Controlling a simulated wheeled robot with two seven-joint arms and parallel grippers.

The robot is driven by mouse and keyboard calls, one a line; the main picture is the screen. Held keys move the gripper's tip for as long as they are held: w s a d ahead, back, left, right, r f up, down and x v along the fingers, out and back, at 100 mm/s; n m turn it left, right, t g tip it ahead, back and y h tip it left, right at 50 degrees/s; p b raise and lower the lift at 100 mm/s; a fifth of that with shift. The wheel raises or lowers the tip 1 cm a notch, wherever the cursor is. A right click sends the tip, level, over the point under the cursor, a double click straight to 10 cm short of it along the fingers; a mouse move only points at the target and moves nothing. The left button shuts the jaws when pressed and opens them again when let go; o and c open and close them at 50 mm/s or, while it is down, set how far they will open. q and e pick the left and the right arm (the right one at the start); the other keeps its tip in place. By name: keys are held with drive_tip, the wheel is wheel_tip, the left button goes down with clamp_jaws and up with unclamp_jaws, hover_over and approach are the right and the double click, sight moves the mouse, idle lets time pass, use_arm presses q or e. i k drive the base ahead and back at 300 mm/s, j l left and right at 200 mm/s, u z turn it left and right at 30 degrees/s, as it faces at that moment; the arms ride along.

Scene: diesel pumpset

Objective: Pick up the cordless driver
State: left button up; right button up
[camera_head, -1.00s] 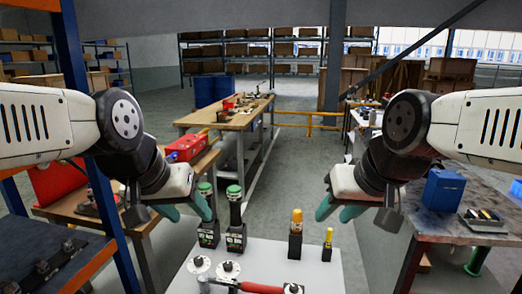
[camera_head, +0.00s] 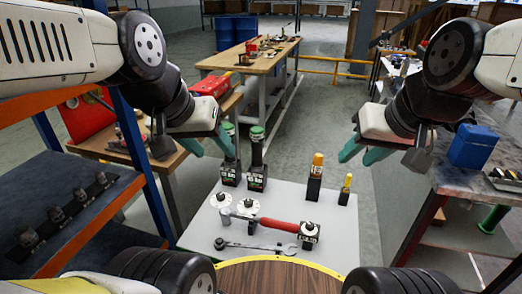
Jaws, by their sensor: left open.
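No cordless driver can be clearly identified. Two upright black items with green tops stand at the white table's back left: the left one (camera_head: 230,160) and the right one (camera_head: 257,160), each with a labelled black base; I cannot tell whether either is the driver. My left gripper (camera_head: 214,150) has teal fingers spread apart, empty, and overlaps the left green-topped item in the picture; contact cannot be told. My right gripper (camera_head: 360,156) also has its fingers apart and empty, right of a yellow-topped item (camera_head: 316,178) in a black holder.
The white table (camera_head: 195,237) also carries a smaller yellow-handled item (camera_head: 345,189), a red-handled hammer (camera_head: 275,224), a wrench (camera_head: 262,247) and white discs (camera_head: 220,200). A shelf with orange edges (camera_head: 110,205) stands left. A bench with a blue box (camera_head: 473,146) stands right.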

sight(257, 133)
drive_tip(key=u, duration=2.95)
drive_tip(key=z, duration=2.7)
drive_tip(key=k+j+z, duration=0.2)
drive_tip(key=j, duration=0.2)
drive_tip(key=j+z, duration=0.2)
drive_tip(key=j, duration=0.25)
drive_tip(key=k+j+z, duration=0.2)
drive_tip(key=j, duration=0.15)
